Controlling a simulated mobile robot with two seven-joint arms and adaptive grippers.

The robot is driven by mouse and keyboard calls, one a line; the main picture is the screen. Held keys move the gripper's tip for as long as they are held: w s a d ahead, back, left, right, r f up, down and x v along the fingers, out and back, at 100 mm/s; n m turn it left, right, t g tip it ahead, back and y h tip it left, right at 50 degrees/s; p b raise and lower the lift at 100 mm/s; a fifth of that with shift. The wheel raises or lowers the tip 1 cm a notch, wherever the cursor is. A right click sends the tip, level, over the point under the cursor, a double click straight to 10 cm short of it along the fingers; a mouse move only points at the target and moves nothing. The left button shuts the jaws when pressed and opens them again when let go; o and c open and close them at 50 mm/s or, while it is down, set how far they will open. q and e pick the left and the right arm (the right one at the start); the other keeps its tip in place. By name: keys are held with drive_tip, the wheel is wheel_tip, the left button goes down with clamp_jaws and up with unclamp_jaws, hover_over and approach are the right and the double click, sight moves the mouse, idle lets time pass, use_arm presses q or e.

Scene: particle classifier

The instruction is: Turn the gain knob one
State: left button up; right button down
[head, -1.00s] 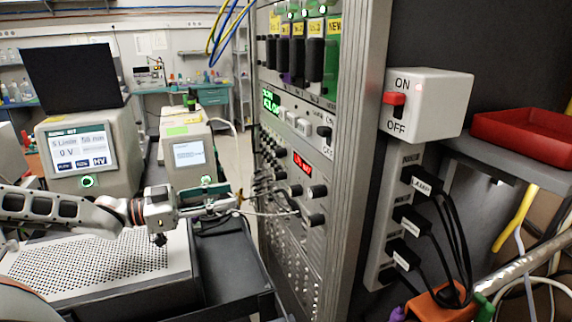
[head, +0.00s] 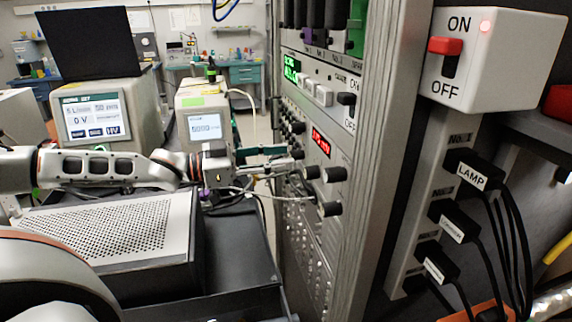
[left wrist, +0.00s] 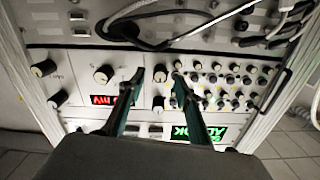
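The rack panel (head: 345,155) has a red display (head: 320,142) with several black knobs around it. My left gripper (head: 290,158) reaches the panel from the left, at the knobs left of the display. In the left wrist view its two fingers (left wrist: 158,74) are apart. A round knob (left wrist: 160,73) shows between the fingertips; whether they touch it, I cannot tell. Another knob (left wrist: 103,74) lies left of the fingers, above the red display (left wrist: 98,99). My right gripper is not in view.
Thin cables (head: 245,192) run by my left gripper to the panel. Many small knobs (left wrist: 232,78) crowd the panel's right side in the wrist view. A white switch box (head: 520,60) and black plugs (head: 470,175) are right of the rack. A perforated box (head: 110,225) lies below my left arm.

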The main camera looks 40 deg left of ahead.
use_arm(q)
drive_tip(key=shift+w+d+b, duration=0.3)
drive_tip(key=shift+w+b, duration=0.1)
drive_tip(key=c, duration=0.9)
clamp_jaws()
drive_tip(key=shift+r, duration=0.1)
